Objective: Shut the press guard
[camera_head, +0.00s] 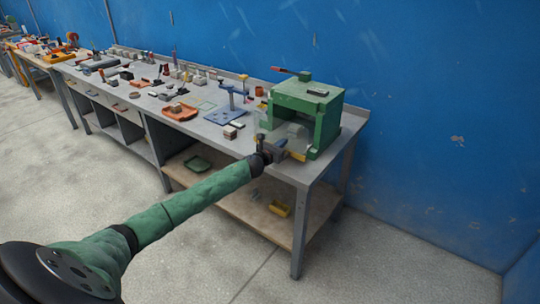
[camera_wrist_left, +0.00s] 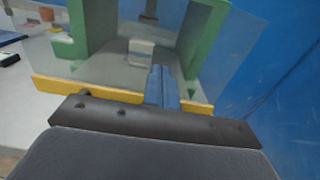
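The green press (camera_head: 328,108) stands at the right end of the workbench. Its guard is a clear panel with a yellow lower edge (camera_head: 297,156) at the press front. In the left wrist view the yellow edge (camera_wrist_left: 60,87) crosses low, and the green frame (camera_wrist_left: 200,35) shows through the panel. I cannot tell how far the guard stands from shut. My left gripper (camera_head: 279,146) is at the guard's yellow edge. Its two fingers (camera_wrist_left: 162,86) are together and overlap the edge; no held thing shows between them. Whether they touch the guard is unclear. My right gripper is out of view.
The workbench (camera_head: 310,171) carries a blue plate (camera_head: 224,115), an orange tray (camera_head: 179,111) and many small tools left of the press. A red-ended lever (camera_head: 284,69) sticks out from the press top. A blue wall is behind. The floor in front is clear.

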